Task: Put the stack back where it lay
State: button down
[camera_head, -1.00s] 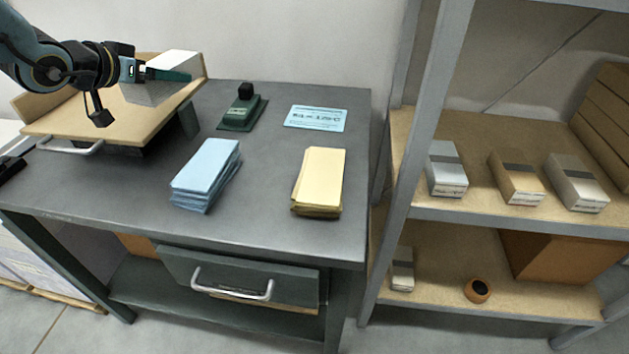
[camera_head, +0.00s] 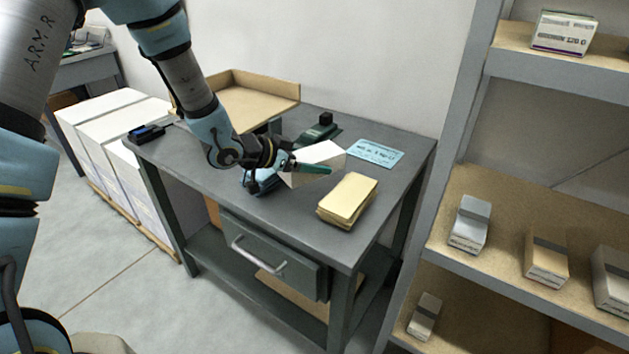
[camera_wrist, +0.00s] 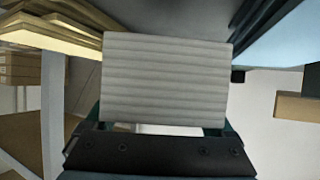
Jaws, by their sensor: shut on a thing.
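My gripper (camera_head: 309,168) is shut on a white stack (camera_head: 320,152) and holds it over the table (camera_head: 300,215). In the wrist view the white stack (camera_wrist: 165,80) shows its layered edge between the fingers. A yellow stack (camera_head: 348,198) lies on the table just right of and nearer than the gripper. A blue stack (camera_head: 264,184) is mostly hidden behind my wrist. The wrist view shows the yellow stack (camera_wrist: 50,35) at upper left and the blue stack (camera_wrist: 290,40) at upper right. The tan sloped tray (camera_head: 262,92) at the back left looks empty where visible.
A dark green stamp-like device (camera_head: 318,130) and a light blue card (camera_head: 375,152) lie at the table's back. A grey drawer (camera_head: 272,255) is under the top. A shelf unit (camera_head: 455,245) with wrapped packs stands right. White stacks on a pallet (camera_head: 120,150) stand left.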

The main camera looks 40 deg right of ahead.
aim_at(311, 188)
jog(key=shift+f+p, duration=0.4)
jog(key=shift+f, duration=2.15)
jog(key=shift+f, duration=0.15)
grip_release()
jog(key=shift+r, duration=0.2)
jog(key=shift+w+a+r, duration=0.1)
jog(key=shift+w+a, duration=0.05)
jog(key=shift+a, duration=0.15)
jog(key=b+v, duration=0.2)
jog(key=v, duration=0.9)
jog(key=shift+a, duration=0.15)
